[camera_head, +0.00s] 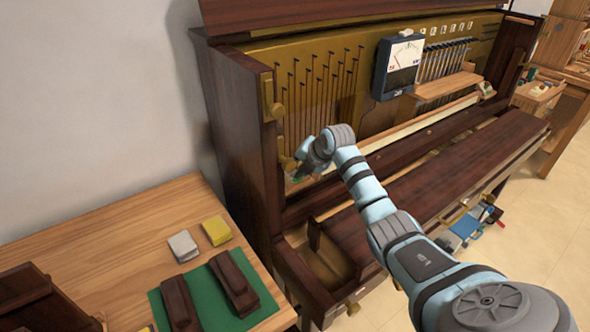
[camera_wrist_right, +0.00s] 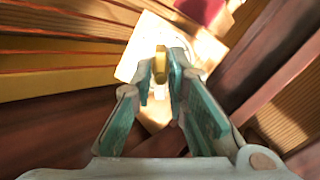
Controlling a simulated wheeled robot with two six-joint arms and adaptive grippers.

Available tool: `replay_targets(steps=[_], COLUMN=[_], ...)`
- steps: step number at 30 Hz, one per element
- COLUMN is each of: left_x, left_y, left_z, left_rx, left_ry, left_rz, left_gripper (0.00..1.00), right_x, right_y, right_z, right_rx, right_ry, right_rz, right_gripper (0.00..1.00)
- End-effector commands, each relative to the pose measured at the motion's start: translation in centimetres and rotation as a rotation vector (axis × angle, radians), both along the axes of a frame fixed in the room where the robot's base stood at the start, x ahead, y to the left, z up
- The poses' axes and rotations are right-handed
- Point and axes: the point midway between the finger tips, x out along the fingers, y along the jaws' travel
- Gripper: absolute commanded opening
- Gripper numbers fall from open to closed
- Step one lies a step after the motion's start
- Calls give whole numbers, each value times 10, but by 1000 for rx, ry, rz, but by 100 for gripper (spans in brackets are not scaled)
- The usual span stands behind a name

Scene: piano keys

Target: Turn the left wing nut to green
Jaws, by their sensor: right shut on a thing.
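The brass wing nut (camera_wrist_right: 161,62) is between the fingertips of my right gripper (camera_wrist_right: 161,82) in the right wrist view. The fingers are shut on it. A pale, brightly lit surface lies behind it; no green mark can be made out there. In the head view my right gripper (camera_head: 300,172) reaches the inner left end of the open upright piano (camera_head: 237,130), beside a brass piece (camera_head: 287,162). The gripper and wrist hide most of the nut there. My left gripper is not in view.
A dial meter (camera_head: 402,62) hangs on the piano's gold plate. A wooden table (camera_head: 130,235) at the left holds a green mat (camera_head: 205,290) with dark wooden blocks, plus a yellow block (camera_head: 217,231) and a grey block (camera_head: 183,246). The dark left side panel stands close to my gripper.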

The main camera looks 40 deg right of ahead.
Motion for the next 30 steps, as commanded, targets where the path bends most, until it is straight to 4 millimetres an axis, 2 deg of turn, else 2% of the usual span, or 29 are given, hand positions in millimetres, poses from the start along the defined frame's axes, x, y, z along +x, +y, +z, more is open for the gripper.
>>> replay_targets(steps=[2,7,14,20,27,30], left_x=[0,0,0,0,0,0], left_y=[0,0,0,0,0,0], left_z=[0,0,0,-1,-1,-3], left_rx=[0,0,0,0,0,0], left_ry=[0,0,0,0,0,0], left_rz=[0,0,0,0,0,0], left_gripper=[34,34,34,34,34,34], right_x=[-1,-1,-1,-1,-1,-1], right_y=[0,0,0,0,0,0], right_z=[-1,-1,-2,-2,-2,-2], right_rx=[-12,-190,-212,-401,-424,-516], right_ry=[3,8,9,13,14,16], right_rz=[13,227,252,479,506,615], right_gripper=[0,0,0,0,0,0])
